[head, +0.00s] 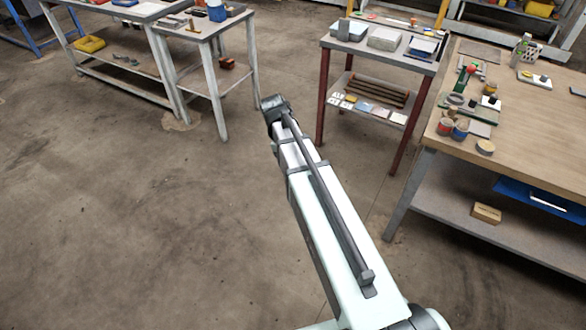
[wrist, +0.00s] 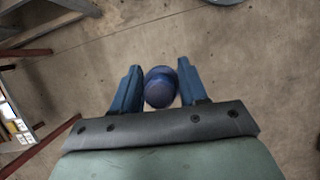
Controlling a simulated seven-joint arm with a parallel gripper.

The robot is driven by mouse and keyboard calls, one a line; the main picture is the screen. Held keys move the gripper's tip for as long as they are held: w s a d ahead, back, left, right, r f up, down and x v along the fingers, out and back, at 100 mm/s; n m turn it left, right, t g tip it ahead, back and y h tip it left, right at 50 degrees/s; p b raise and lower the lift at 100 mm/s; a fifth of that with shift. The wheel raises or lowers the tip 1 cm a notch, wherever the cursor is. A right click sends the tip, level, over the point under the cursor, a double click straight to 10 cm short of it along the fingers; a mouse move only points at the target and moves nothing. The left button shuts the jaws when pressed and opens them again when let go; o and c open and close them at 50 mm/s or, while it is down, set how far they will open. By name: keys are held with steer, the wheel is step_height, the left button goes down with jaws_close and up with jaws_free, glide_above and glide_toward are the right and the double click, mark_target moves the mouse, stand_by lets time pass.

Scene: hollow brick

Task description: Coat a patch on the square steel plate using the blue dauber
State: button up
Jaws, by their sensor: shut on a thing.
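My gripper (wrist: 158,67) is shut on the blue dauber (wrist: 160,91), a rounded blue-violet thing between its two blue fingers in the wrist view. Bare concrete floor lies beyond it. In the head view my arm reaches up the middle, and the fingers and the dauber are hidden beyond its far end. A flat dark grey plate (head: 480,52) lies at the back of the wooden table at right. I cannot tell whether this is the square steel plate.
The wooden table (head: 540,108) at right holds cans, a green stand and small blocks. A red-legged bench (head: 384,64) with trays and a lower shelf stands back centre. More benches (head: 203,26) stand at left. The floor (head: 130,220) at left is clear.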

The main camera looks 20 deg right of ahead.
steer(key=w+d+r+n+t, duration=0.1)
steer(key=w+d+r+n, duration=0.1)
steer(key=w+d, duration=0.35)
steer(key=w+d+r+n+t+h, duration=0.1)
steer(key=w+d+n, duration=0.15)
steer(key=d, duration=0.65)
steer(key=w+d+r+n, duration=0.2)
steer(key=w+d+n, duration=0.1)
steer(key=d, duration=0.4)
steer(key=s+d+r+m, duration=0.1)
steer(key=s+d, duration=0.3)
steer(key=d, duration=0.8)
steer(key=s+d+r+m, duration=0.2)
steer(key=s+d, duration=0.3)
steer(key=d, duration=0.7)
steer(key=s+d+r+m+g, duration=0.1)
steer(key=s+d+r, duration=0.3)
steer(key=d, duration=0.8)
steer(key=shift+s+d+m, duration=0.15)
steer(key=shift+s+m, duration=0.05)
steer(key=shift+m, duration=0.15)
steer(key=s+d+m, duration=0.2)
steer(key=s+d, duration=0.6)
steer(key=s, duration=0.1)
steer(key=shift+g+y, duration=0.3)
steer(key=shift+s+d+f, duration=0.1)
steer(key=shift+s+f, duration=0.05)
steer(key=shift+f, duration=2.25)
